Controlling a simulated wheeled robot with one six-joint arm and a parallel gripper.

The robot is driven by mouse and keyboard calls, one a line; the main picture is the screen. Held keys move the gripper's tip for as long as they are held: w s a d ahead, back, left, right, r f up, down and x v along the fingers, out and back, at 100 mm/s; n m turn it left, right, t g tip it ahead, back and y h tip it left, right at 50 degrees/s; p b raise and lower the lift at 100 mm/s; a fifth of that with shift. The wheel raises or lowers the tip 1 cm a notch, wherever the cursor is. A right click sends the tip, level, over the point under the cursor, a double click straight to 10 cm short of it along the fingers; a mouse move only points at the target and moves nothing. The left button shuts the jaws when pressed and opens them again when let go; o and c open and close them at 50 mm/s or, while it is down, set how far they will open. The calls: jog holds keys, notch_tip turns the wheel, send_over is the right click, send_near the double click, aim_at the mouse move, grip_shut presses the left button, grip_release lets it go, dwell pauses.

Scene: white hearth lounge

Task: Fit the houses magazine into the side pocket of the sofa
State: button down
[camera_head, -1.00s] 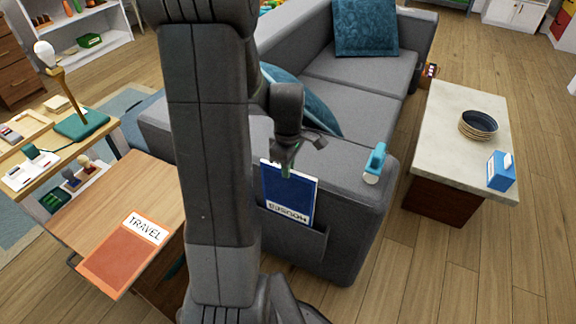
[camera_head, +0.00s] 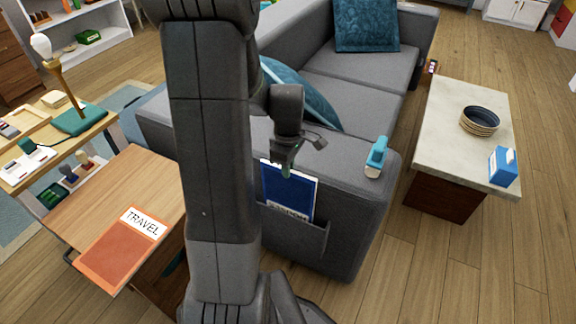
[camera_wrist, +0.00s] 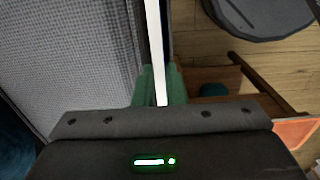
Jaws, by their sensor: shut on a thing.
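The houses magazine (camera_head: 288,191) is blue with a pale border and a white title band, and it stands upright at the near end of the grey sofa (camera_head: 346,190). Its lower part is inside the side pocket (camera_head: 300,234), whose edge hides part of the title. My gripper (camera_head: 287,170) is shut on the magazine's top edge. In the wrist view the magazine (camera_wrist: 155,50) shows edge-on as a white strip between the green fingertips (camera_wrist: 160,88), with the sofa's grey fabric close on the left.
An orange travel magazine (camera_head: 122,248) lies on the wooden side table (camera_head: 120,195) at left. A teal-handled object (camera_head: 376,157) stands on the sofa arm.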

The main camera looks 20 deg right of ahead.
jog(key=shift+f+b, duration=1.15)
jog(key=shift+f, duration=0.6)
jog(key=c, duration=1.4)
grip_release()
jog(key=shift+r, duration=0.1)
jog(key=shift+w, duration=0.1)
jog(key=shift+r, duration=0.2)
notch_tip(320, 180, up, 13)
jog(key=p, duration=0.3)
jog(key=shift+s+r+p, duration=0.2)
jog(key=shift+p, duration=0.2)
jog(key=shift+a+f, duration=0.1)
jog(key=shift+a, duration=0.05)
